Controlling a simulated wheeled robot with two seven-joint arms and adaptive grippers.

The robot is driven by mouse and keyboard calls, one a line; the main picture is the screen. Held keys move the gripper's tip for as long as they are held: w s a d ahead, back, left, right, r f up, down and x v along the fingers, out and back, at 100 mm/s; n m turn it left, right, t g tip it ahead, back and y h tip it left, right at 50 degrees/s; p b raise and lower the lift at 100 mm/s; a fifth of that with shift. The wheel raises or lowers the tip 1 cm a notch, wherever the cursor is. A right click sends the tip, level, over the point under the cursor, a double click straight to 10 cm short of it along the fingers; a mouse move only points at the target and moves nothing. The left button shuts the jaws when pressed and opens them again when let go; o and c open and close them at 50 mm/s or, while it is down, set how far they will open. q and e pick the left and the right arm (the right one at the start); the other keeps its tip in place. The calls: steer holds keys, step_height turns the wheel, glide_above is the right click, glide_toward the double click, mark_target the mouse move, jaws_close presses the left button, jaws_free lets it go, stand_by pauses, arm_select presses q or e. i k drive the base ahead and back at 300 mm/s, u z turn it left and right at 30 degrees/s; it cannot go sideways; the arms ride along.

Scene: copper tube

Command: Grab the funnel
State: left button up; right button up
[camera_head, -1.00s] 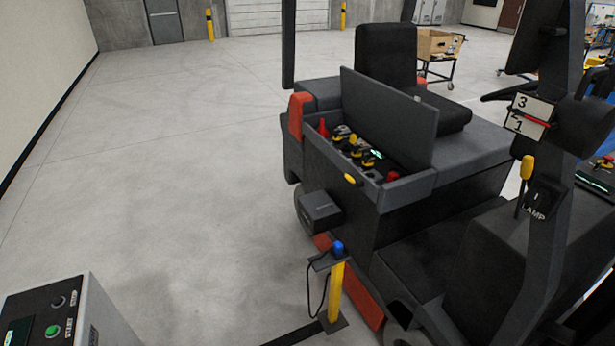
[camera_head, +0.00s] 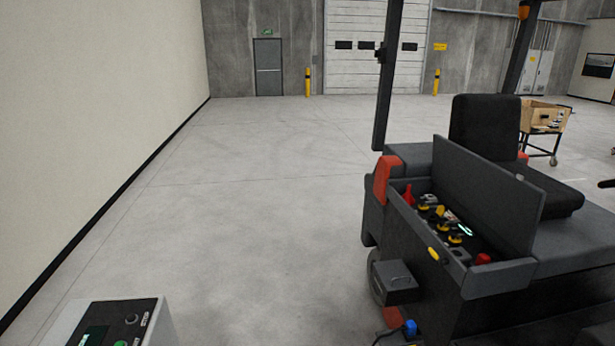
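A small red cone-shaped object (camera_head: 408,194), which looks like the funnel, stands at the left end of the open battery compartment (camera_head: 437,255) on the dark vehicle. Its narrow end points up. A second red piece (camera_head: 483,258) sits at the right end of the compartment, too small to identify. Several yellow and black caps lie between them. Neither of my grippers shows in the head view.
The vehicle (camera_head: 570,240) with its seat and raised lid (camera_head: 490,195) fills the right side. A grey control box (camera_head: 120,322) stands at the bottom left. A blue-topped post (camera_head: 410,328) is at the bottom. The floor (camera_head: 250,200) between is clear. A wall runs along the left.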

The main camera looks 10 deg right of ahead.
mark_target(407, 197)
steer(key=i, duration=1.65)
steer(key=u, duration=0.05)
